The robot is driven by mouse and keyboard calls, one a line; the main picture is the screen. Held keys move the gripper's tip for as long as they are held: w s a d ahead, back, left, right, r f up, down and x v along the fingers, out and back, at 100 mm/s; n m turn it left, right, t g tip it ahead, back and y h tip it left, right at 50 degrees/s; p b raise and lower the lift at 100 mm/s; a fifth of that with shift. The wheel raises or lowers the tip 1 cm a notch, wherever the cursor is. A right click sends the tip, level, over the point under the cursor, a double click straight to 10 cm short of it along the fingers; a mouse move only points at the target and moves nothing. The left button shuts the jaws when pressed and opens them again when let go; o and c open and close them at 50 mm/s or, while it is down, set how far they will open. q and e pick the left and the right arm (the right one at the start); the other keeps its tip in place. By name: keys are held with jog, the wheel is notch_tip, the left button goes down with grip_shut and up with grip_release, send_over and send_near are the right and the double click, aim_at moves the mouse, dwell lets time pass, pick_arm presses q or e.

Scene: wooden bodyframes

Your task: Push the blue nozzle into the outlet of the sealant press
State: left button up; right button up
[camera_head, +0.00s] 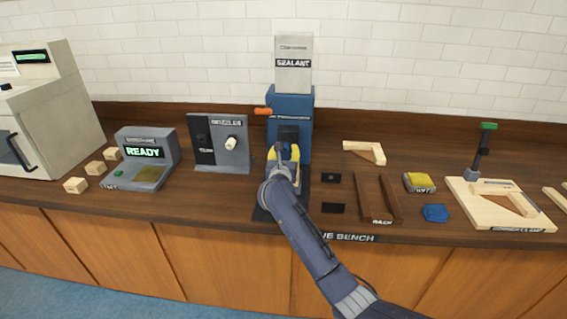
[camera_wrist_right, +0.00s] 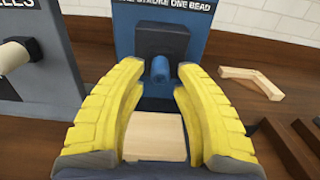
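The sealant press (camera_head: 290,105) is a blue stand with a grey SEALANT cartridge on top. In the right wrist view its dark outlet block (camera_wrist_right: 165,42) faces me. The blue nozzle (camera_wrist_right: 160,70) points out from the front of that block; how deeply it sits cannot be told. My right gripper (camera_head: 284,152) is in front of the outlet. Its yellow fingers (camera_wrist_right: 158,72) are spread, one on each side of the nozzle's line, with visible gaps. A pale wooden block (camera_wrist_right: 155,136) shows low between the fingers; whether they touch it is unclear. My left gripper is out of view.
A nozzle rack (camera_head: 205,160) with a white nozzle (camera_head: 231,142) stands left of the press. A READY device (camera_head: 146,170) and small wooden blocks are further left. Dark rails (camera_head: 372,198), a wooden angle piece (camera_head: 366,150) and a clamp board (camera_head: 470,205) are right.

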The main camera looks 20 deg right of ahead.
jog(key=v, duration=1)
dwell(0.4)
